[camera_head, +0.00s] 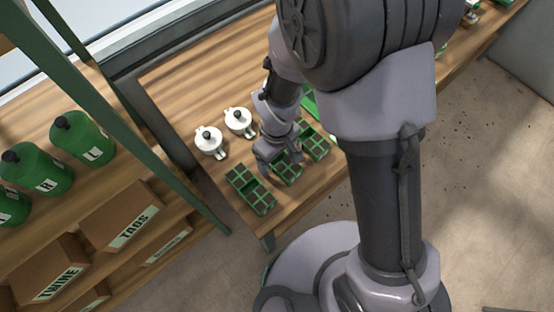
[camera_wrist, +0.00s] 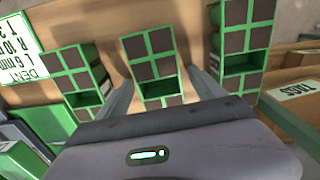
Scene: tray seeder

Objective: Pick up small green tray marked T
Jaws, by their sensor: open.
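Three small green trays with dark square cells stand in a row near the table's front end: a left one (camera_head: 250,188), a middle one (camera_head: 286,170) and a right one (camera_head: 315,143). No letter T is readable on any of them. My gripper (camera_wrist: 162,78) is open over the middle tray, which also shows in the wrist view (camera_wrist: 152,50) between the two fingers. I cannot tell whether the fingers touch it. The other two trays lie outside the fingers in the wrist view, one at left (camera_wrist: 72,68) and one at right (camera_wrist: 243,40). My wrist hides part of the middle tray.
Two white lidded pots (camera_head: 209,142) (camera_head: 239,122) stand left of my gripper on the wooden table (camera_head: 185,85). Beyond a green post, a shelf holds green bottles (camera_head: 82,138) and boxes marked TAGS (camera_head: 122,220) and TWINE (camera_head: 50,268). A printed white sign (camera_wrist: 20,52) is in the wrist view.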

